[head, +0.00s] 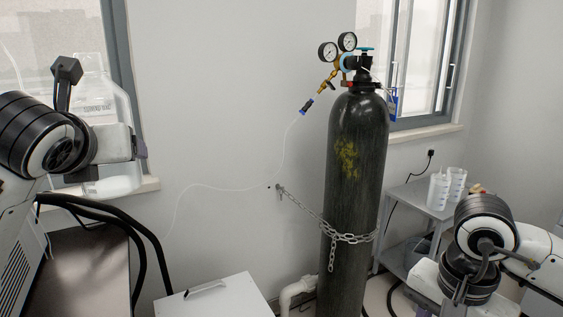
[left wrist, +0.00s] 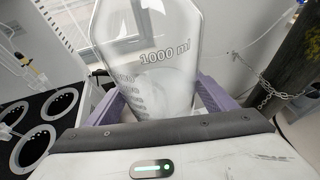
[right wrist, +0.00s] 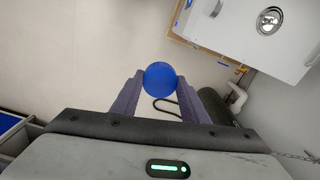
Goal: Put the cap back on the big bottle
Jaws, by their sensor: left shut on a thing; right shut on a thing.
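The big bottle (left wrist: 150,75) is clear, marked 1000 ml, and shows close up in the left wrist view. My left gripper (left wrist: 160,98) is shut around its body with one purple finger on each side. In the head view the bottle (head: 103,104) is at the far left, in front of the window and partly hidden by my left arm. My right gripper (right wrist: 160,80) is shut on a round blue cap (right wrist: 160,77), held between its fingertips above the floor. The cap cannot be made out in the head view. The bottle's mouth is not clear in any view.
A tall dark gas cylinder (head: 352,160) with gauges stands chained to the wall between my arms. A white cabinet (head: 220,300) is at the bottom centre. A grey cart (head: 415,205) with beakers stands at the right. Dark round holes (left wrist: 62,104) lie left of the bottle.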

